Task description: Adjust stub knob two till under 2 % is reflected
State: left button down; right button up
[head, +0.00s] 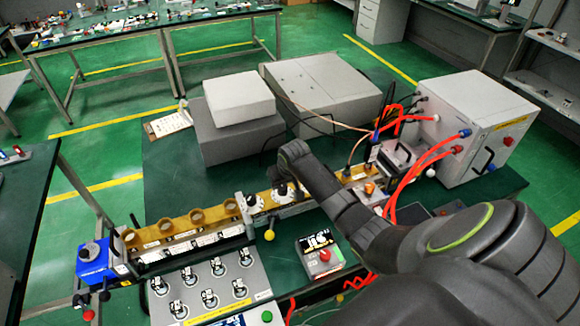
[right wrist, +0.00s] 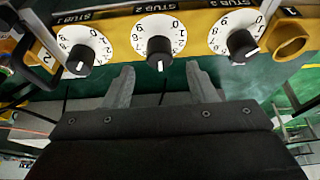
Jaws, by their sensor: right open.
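Stub knob two (right wrist: 160,52) is the middle black knob on a white numbered dial, under the label STUB 2. Its white pointer mark faces down in the right wrist view. My right gripper (right wrist: 162,80) is open; its two grey fingers stand apart just short of the knob, one toward each side, and I see no contact. Stub knob one (right wrist: 80,60) is on the left and stub knob three (right wrist: 241,45) on the right. In the head view my right arm partly hides the row of white dials (head: 255,203). I cannot read a reflected percentage. My left gripper is not in view.
A control box with a red button (head: 324,254) stands in front of the brass-coloured waveguide (head: 160,232). A panel of several switches (head: 245,290) lies at the front left. A grey cabinet (head: 462,115) with red cables stands at the right. Grey boxes (head: 322,85) stand behind.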

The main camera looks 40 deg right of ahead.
jog(key=b+v, duration=0.1)
jog(key=v, duration=1.1)
jog(key=shift+r+b, duration=0.15)
jog(key=shift+b, duration=0.25)
jog(key=shift+s, duration=0.1)
jog(key=s+a+f+n, duration=0.1)
jog(key=s+a+f, duration=0.1)
jog(key=s+f, duration=0.45)
jog(key=s+a+f+n, duration=0.1)
jog(key=s+a+f, duration=0.15)
jog(key=s, duration=0.75)
jog(key=s+a, duration=0.2)
jog(key=s, duration=1.3)
notch_tip(320, 180, down, 29)
jog(key=d+g+b, duration=0.2)
jog(key=b, duration=0.4)
jog(key=s+f+b, duration=0.2)
jog(key=s+f, duration=0.5)
jog(key=f, duration=0.4)
jog(key=s+a+f+g+b, duration=0.1)
jog(key=s+f+b, duration=0.2)
jog(key=s+f, duration=0.5)
notch_tip(320, 180, down, 4)
jog(key=shift+s+a+r+b, duration=0.1)
jog(key=shift+s+a+b, duration=0.15)
jog(key=shift+b, duration=0.1)
